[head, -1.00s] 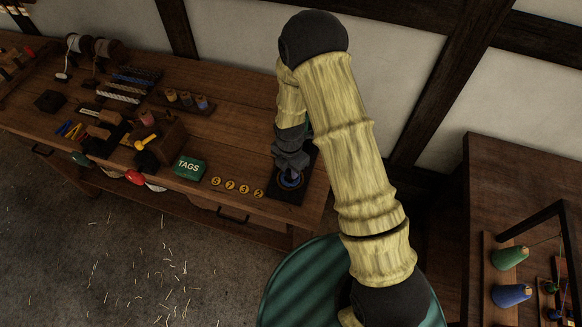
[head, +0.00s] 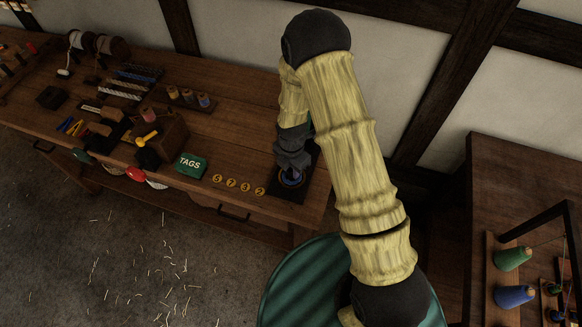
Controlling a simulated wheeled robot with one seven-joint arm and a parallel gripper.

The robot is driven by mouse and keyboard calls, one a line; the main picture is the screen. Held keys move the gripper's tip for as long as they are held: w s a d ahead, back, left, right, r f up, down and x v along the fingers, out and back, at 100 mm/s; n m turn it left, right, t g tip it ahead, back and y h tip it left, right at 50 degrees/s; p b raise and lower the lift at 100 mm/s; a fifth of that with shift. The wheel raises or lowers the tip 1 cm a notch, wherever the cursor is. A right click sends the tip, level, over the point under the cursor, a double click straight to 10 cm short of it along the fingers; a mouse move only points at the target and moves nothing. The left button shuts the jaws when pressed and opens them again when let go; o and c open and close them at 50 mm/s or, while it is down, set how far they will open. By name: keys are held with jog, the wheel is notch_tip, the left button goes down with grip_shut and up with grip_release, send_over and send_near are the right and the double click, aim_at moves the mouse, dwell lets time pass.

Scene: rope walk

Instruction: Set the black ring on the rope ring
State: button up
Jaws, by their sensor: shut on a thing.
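My gripper (head: 291,167) points down at the right end of the long wooden bench, low over a dark square board (head: 283,196). It is shut on the black ring, which is small, dark and mostly hidden by the jaws. Directly below the jaws is a round ring with a blue part (head: 291,180) on the board; this looks like the rope ring, and its far side is hidden. I cannot tell whether the black ring touches it.
Left of the board lie several yellow numbered discs (head: 231,184) and a green TAGS box (head: 191,165). A wooden box (head: 172,135), spools (head: 188,96) and rope samples (head: 130,82) stand farther left. A side table (head: 500,185) with green and blue cones is at right.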

jog(key=shift+s+f, duration=0.1)
jog(key=shift+f, duration=0.2)
jog(key=o, duration=1)
jog(key=shift+o, duration=0.2)
jog(key=shift+r+b, duration=0.4)
jog(key=shift+r, duration=0.1)
notch_tip(320, 180, up, 16)
jog(key=b, duration=0.2)
jog(key=shift+r+b, duration=0.2)
jog(key=shift+b, duration=0.2)
